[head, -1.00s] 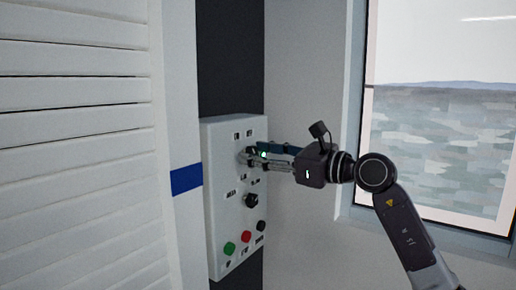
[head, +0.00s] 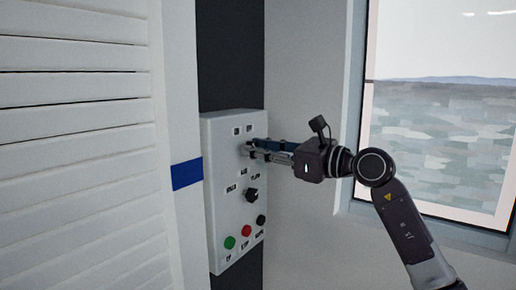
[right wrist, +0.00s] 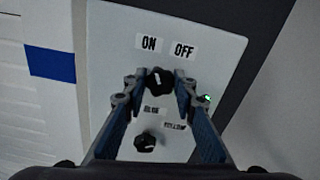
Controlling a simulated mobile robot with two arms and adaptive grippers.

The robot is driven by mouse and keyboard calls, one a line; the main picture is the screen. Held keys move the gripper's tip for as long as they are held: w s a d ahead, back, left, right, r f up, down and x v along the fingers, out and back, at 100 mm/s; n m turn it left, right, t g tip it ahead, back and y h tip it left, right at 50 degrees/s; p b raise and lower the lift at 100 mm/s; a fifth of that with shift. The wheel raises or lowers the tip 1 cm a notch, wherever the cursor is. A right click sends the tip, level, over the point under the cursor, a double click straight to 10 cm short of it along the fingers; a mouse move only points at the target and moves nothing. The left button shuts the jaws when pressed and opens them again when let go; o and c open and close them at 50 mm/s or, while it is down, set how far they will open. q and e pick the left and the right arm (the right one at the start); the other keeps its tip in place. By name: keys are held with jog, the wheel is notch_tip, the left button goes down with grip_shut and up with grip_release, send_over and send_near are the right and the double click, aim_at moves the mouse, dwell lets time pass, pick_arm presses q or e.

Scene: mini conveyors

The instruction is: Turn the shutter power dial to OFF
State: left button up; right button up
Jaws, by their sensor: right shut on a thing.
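The shutter power dial (right wrist: 160,81) is a black knob in the right wrist view, below the ON label (right wrist: 148,42) and the OFF label (right wrist: 183,49). A short pale mark shows on it; I cannot tell surely which label it points at. My right gripper (head: 249,149) is at the upper part of the white control panel (head: 223,140). Its fingers are shut on the dial, one on each side. In the head view the fingers mostly hide the dial. My left gripper is not in view.
A second black dial (head: 252,195) sits lower on the panel. Below it are green (head: 229,243), red (head: 246,231) and black (head: 261,220) buttons. A white slatted shutter (head: 75,150) stands left, a window (head: 440,140) right. A small green glow (right wrist: 207,98) shows beside one finger.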

jog(key=m+p, duration=0.1)
jog(key=m, duration=0.2)
jog(key=shift+w+d+r, duration=0.1)
jog(key=shift+r, duration=0.05)
jog(key=m+p, duration=0.1)
jog(key=m, duration=0.2)
jog(key=shift+w+m+p, duration=0.1)
jog(key=shift+m+p, duration=1.3)
jog(key=shift+m, duration=1.3)
jog(key=o, duration=1.2)
jog(key=shift+d, duration=0.1)
jog(key=shift+c, duration=0.2)
jog(key=shift+f, duration=0.2)
jog(key=v, duration=1.2)
